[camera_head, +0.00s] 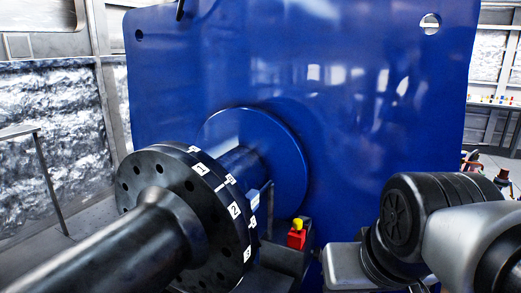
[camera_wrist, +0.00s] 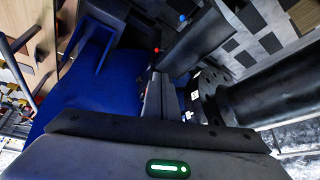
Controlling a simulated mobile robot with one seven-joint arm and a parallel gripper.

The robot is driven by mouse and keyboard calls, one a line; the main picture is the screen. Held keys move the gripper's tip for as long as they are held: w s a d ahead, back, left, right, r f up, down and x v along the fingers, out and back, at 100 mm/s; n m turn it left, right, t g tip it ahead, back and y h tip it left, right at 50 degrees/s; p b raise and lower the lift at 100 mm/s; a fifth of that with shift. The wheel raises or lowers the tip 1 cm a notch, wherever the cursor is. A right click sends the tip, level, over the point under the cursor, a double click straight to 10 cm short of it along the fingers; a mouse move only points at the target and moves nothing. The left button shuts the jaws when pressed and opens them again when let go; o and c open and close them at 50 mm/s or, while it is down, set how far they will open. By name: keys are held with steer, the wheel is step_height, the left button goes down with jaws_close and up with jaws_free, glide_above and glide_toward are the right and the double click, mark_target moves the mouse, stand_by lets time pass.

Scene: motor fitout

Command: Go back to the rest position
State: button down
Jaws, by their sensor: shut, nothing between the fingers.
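My gripper (camera_wrist: 158,78) is in the wrist view, with its fingers together and nothing held between them. Its grey body with a green light fills the bottom of that view. In the head view my arm is at the lower right, and the gripper's fingers do not show there. A black flange (camera_head: 150,180) with bolt holes and white number labels sits on a thick dark shaft (camera_head: 130,245) at the lower left. It faces a large blue housing (camera_head: 350,110) with a round blue hub. My arm is in front of the housing's lower right.
A small red and yellow part (camera_head: 297,236) sits on a dark support below the hub. In the wrist view, the dark flange (camera_wrist: 212,95) and shaft lie right of the fingers, and blue structure (camera_wrist: 100,85) lies left. A metal railing (camera_head: 50,180) stands at far left.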

step_height(320, 180, up, 12)
steer(key=s+p, duration=0.1)
steer(key=p, duration=1.1)
steer(key=shift+d+p, duration=0.15)
steer(key=shift+p, duration=0.15)
stand_by(0.6)
